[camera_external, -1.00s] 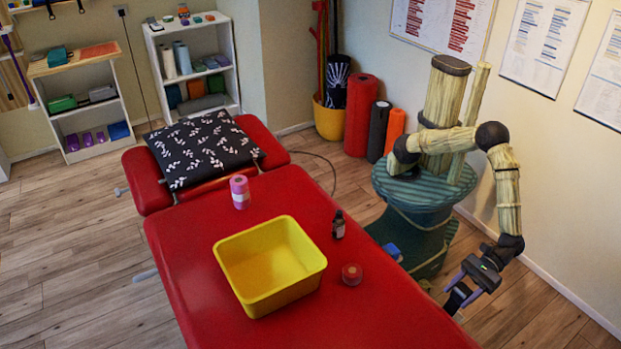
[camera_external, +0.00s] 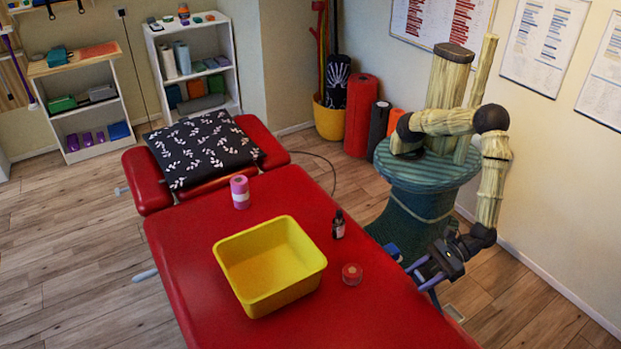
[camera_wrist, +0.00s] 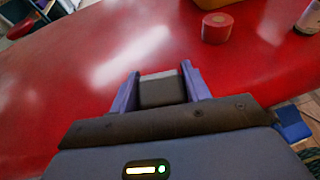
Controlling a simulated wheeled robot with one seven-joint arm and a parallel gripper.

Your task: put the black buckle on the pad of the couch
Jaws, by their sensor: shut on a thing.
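My gripper (camera_external: 425,274) is at the right edge of the red couch pad (camera_external: 365,315) in the external view. In the wrist view, the purple fingers of my gripper (camera_wrist: 162,88) are shut on a small dark block-like thing, which I take for the black buckle (camera_wrist: 161,93). Its upper face looks lighter grey, and its lower part is hidden by the gripper body. The buckle is hard to make out in the external view. The red pad (camera_wrist: 100,55) fills much of the wrist view beyond the fingertips. I cannot tell whether the buckle touches it.
A red tape roll (camera_external: 352,274) lies on the pad near my gripper, with a dark bottle (camera_external: 338,225) behind it. A yellow bin (camera_external: 285,290), a pink roll (camera_external: 240,192) and a patterned pillow (camera_external: 205,150) are farther left. The front right of the pad is clear.

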